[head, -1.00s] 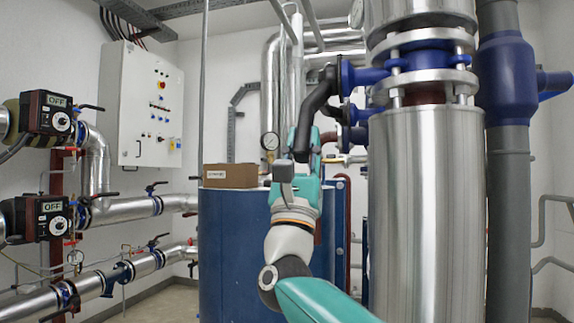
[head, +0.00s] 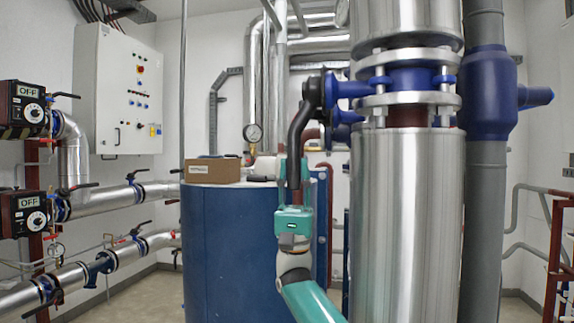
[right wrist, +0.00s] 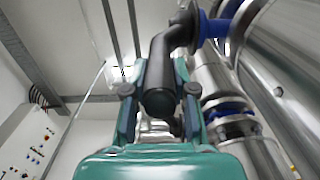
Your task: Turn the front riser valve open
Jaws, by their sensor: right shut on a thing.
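The front riser valve (head: 347,86) is a blue body with a black lever on the left side of the large silver riser. The lever (head: 298,128) bends at its top and hangs almost straight down. My right gripper (head: 293,172) is teal and shut on the lever's lower end, below the valve body. In the right wrist view the round black end of the lever (right wrist: 158,103) lies between the two fingers of the gripper (right wrist: 158,90). The lever's upper end meets the blue valve (right wrist: 214,27) there. My left gripper is not in view.
The silver riser (head: 404,220) stands close at the right of my gripper. A blue tank (head: 235,255) with a cardboard box (head: 213,170) on top stands behind my arm. Pumps, pipes and a white control cabinet (head: 129,90) are at the left.

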